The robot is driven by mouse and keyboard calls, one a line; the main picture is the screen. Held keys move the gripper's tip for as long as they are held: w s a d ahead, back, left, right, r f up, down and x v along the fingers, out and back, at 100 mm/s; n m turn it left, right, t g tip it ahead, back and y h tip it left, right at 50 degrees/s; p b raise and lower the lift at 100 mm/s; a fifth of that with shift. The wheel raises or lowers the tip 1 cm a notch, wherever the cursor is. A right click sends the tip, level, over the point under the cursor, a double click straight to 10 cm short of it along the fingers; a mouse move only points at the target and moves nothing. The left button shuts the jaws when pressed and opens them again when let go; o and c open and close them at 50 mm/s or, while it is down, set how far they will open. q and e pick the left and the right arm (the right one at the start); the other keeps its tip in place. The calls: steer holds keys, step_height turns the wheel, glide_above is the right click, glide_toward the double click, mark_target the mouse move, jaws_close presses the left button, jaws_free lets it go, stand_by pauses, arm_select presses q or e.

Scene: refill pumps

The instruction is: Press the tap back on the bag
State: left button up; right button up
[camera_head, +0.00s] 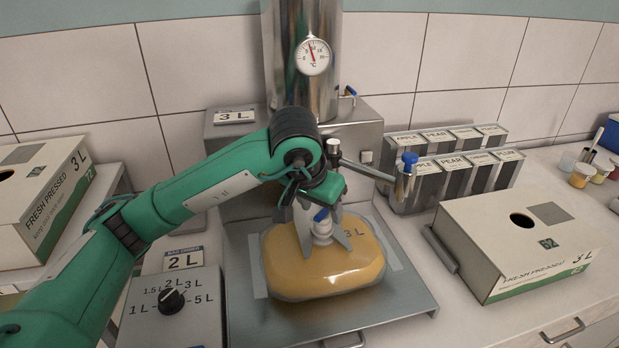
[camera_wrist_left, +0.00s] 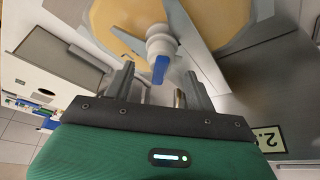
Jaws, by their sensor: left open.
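The orange bag (camera_head: 325,272) marked 3 L lies on the metal tray (camera_head: 405,297) under the filling machine. The white tap (camera_head: 322,230) with a blue lever stands at the top of the bag. Whether it is fully seated in the bag's mouth cannot be told. My left gripper (camera_head: 325,238) comes down over the tap, its open fingers on either side of it. In the left wrist view, the tap (camera_wrist_left: 160,44) shows between the open fingers, with the bag (camera_wrist_left: 125,18) behind it. Contact with the fingers is unclear. My right gripper is not in view.
The steel machine (camera_head: 300,60) with a dial stands behind the bag. A blue-topped metal part (camera_head: 409,162) sticks out to the right. A knob box (camera_head: 170,305) is at the front left.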

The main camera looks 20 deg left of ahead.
arm_select(q)
steer(key=w+p+v, duration=0.1)
steer(key=v, duration=1.7)
steer(key=shift+w+d+r+p, duration=0.2)
steer(key=shift+w+r+p, duration=0.15)
steer(key=shift+p, duration=0.05)
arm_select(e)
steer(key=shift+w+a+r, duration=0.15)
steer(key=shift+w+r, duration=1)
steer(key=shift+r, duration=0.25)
